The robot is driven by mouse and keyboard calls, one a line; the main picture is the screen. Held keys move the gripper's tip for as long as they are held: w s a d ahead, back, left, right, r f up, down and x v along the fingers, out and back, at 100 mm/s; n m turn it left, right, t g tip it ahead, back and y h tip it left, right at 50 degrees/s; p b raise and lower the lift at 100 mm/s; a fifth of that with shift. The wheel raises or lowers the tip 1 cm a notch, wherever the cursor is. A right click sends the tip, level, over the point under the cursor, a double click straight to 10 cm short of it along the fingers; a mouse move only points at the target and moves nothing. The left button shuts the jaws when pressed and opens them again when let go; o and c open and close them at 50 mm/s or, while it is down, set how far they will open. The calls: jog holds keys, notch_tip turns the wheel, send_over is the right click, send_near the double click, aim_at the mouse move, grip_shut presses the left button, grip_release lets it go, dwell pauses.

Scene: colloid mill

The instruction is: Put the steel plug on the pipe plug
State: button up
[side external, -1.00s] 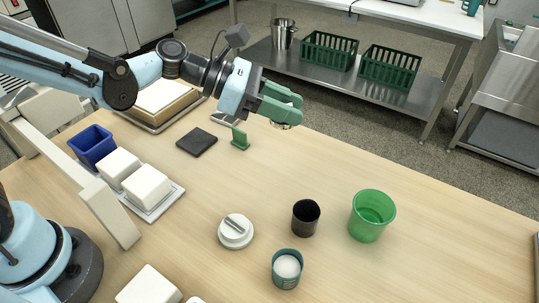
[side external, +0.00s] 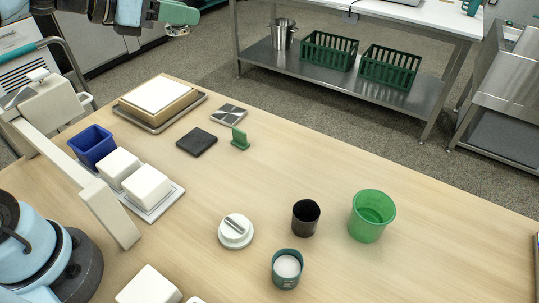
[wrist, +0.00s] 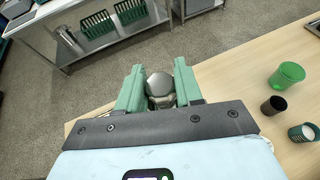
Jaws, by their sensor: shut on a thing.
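My gripper (wrist: 160,78) is shut on a small rounded grey metal piece, which looks like the steel plug (wrist: 159,86). It sits between the green fingers in the wrist view. In the side view my gripper (side external: 178,20) is at the top edge, partly cut off, with a bit of metal showing below it. It is high and beyond the table's back left edge. I cannot tell for sure which thing is the pipe plug. A beige machine body (side external: 48,108) with a small pale cap on top (side external: 38,74) stands at the left.
On the table (side external: 330,170) are a blue bin (side external: 92,146), white blocks (side external: 147,187), a black slab (side external: 197,141), a green stand (side external: 240,139), a round white lid (side external: 236,231), a black cup (side external: 305,218), a green bucket (side external: 371,216) and a teal-rimmed cup (side external: 287,269).

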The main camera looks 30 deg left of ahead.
jog(key=d+f+m+g+h, duration=0.3)
jog(key=d+f+m+h, duration=0.1)
jog(key=d, duration=1)
jog(key=d+f+m+g+h, duration=0.2)
jog(key=d+f+m+h, duration=0.1)
jog(key=d, duration=1)
jog(key=s+d+f+m+g+h, duration=0.1)
jog(key=s+d+f+m+g, duration=0.4)
jog(key=s+d, duration=0.55)
jog(key=s+d+f+m+g+h, duration=0.1)
jog(key=s+d+f+m+g, duration=0.15)
jog(key=s+d+f, duration=0.6)
send_over(386, 301)
notch_tip(386, 301, down, 4)
jog(key=shift+f, duration=2.25)
